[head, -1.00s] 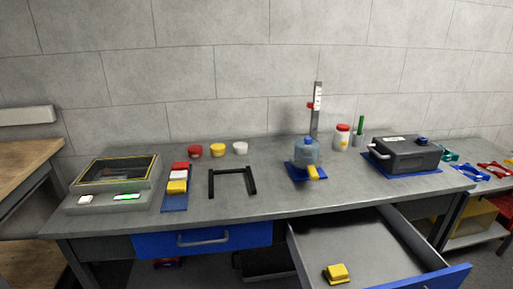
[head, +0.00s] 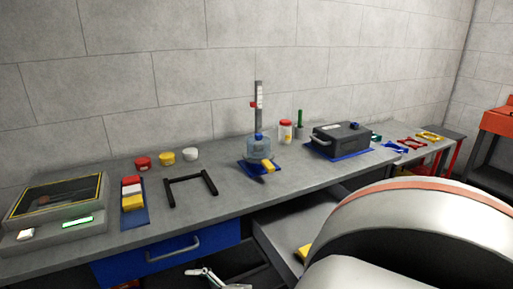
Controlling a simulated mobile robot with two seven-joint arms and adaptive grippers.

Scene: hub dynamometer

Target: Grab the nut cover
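No part is plainly marked as the nut cover. A yellow block (head: 305,251) lies in the open drawer (head: 275,228), mostly hidden behind my arm. Another yellow piece (head: 267,165) sits at the front of the blue mat under the clear blue-capped bottle. Red (head: 143,163), yellow (head: 167,158) and white (head: 190,154) round caps stand at the back of the bench. A small part of one of my grippers (head: 217,279) shows at the bottom edge, below the closed blue drawer and away from these things. Which gripper it is and its opening are unclear.
My large pale arm link fills the lower right and covers much of the open drawer. A black U-shaped frame (head: 190,188), a scale-like box (head: 58,212) and a grey case (head: 341,137) stand on the bench.

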